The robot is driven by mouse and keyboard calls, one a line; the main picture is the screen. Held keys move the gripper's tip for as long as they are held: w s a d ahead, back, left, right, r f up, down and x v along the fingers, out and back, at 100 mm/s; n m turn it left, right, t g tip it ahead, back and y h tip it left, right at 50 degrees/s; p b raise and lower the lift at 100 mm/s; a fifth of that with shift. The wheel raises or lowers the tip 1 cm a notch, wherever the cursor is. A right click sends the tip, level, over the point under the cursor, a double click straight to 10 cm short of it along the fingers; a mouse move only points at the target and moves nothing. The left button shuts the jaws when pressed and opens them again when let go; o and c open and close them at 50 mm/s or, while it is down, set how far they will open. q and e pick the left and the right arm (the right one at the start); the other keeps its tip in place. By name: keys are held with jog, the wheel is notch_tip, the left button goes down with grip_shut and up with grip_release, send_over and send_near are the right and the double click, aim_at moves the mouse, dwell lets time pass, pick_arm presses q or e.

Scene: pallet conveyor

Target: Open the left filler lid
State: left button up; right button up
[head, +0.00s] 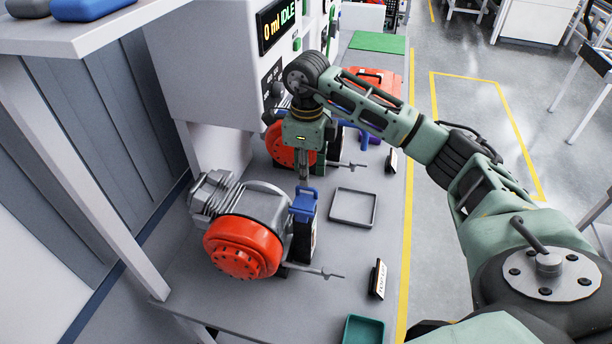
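The nearer pump unit, with a grey finned body (262,207) and a round orange-red cover (240,248), stands on the grey bench. A blue part (304,205) that looks like a filler lid sits at its right side, on top of a dark block with a white label. My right gripper (304,178) points down just above this blue part. Its fingers look narrow and edge-on, and I cannot tell whether they touch the blue part or how far apart they are. My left gripper is out of view.
A second orange-red unit (281,147) stands behind my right gripper, partly hidden. A panel display (276,24) reads "0 ml IDLE". An empty grey tray (373,208), a small sign (377,279) and a green bin (363,331) are on the bench. Thin rods stick out to the right.

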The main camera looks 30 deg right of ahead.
aim_at(305, 198)
jog(key=shift+f+p, duration=0.55)
jog(key=shift+f, duration=1.3)
grip_shut()
